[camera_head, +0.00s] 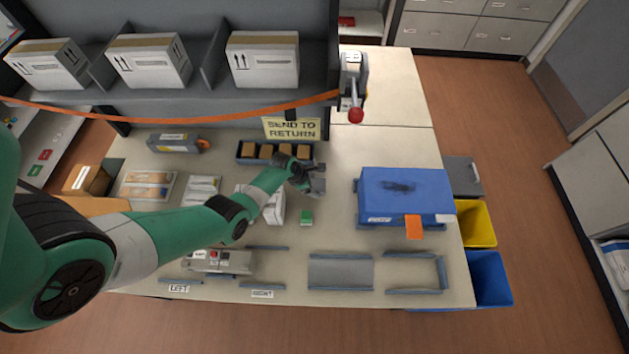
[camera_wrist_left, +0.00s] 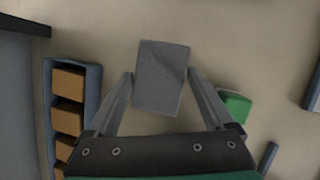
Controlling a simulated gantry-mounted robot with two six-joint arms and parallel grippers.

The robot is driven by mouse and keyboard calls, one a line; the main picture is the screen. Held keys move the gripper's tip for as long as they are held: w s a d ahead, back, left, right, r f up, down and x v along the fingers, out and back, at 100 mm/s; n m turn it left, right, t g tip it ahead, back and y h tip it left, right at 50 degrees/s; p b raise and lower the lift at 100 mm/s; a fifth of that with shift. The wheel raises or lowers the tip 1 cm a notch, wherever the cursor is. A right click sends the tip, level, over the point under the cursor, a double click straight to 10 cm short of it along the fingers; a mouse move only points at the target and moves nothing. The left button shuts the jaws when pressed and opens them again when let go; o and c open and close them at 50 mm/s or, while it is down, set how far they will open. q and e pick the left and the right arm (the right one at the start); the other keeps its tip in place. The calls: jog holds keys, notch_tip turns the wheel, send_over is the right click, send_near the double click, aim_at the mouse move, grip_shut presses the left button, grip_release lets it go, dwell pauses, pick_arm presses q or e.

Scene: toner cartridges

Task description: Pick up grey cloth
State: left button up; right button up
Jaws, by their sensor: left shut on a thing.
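The grey cloth (camera_wrist_left: 162,75) is a flat grey rectangle between the fingertips of my left gripper (camera_wrist_left: 160,85) in the left wrist view. The jaws are shut on it from its two sides. In the head view, my left gripper (camera_head: 310,180) is over the back middle of the table, and a grey patch of the cloth (camera_head: 318,187) shows beside it. I cannot tell whether the cloth touches the table. My right gripper is not in view.
A tray of brown boxes (camera_head: 237,157) lies just behind the gripper; a green block (camera_head: 306,217) is just in front. A blue case (camera_head: 405,192) stands to the right. Grey metal brackets (camera_head: 340,271) line the front edge. A shelf (camera_head: 215,98) overhangs the back.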

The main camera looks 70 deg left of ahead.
pick_arm(q)
notch_tip(320, 180, up, 6)
jog(key=s+d+p, duration=0.2)
jog(key=p, duration=0.3)
jog(key=shift+s+f, duration=0.2)
jog(key=shift+s, duration=0.05)
jog(key=s+d+r+p, duration=0.1)
jog(key=s, duration=0.1)
jog(key=s+d+p, duration=0.2)
jog(key=s+d+r+p, duration=0.1)
jog(key=s+d+p, duration=0.1)
jog(key=shift+d+r, duration=0.25)
jog(key=shift+r, duration=0.05)
jog(key=shift+s+d+r, duration=0.1)
jog(key=shift+s+d, duration=0.3)
jog(key=shift+s, duration=0.1)
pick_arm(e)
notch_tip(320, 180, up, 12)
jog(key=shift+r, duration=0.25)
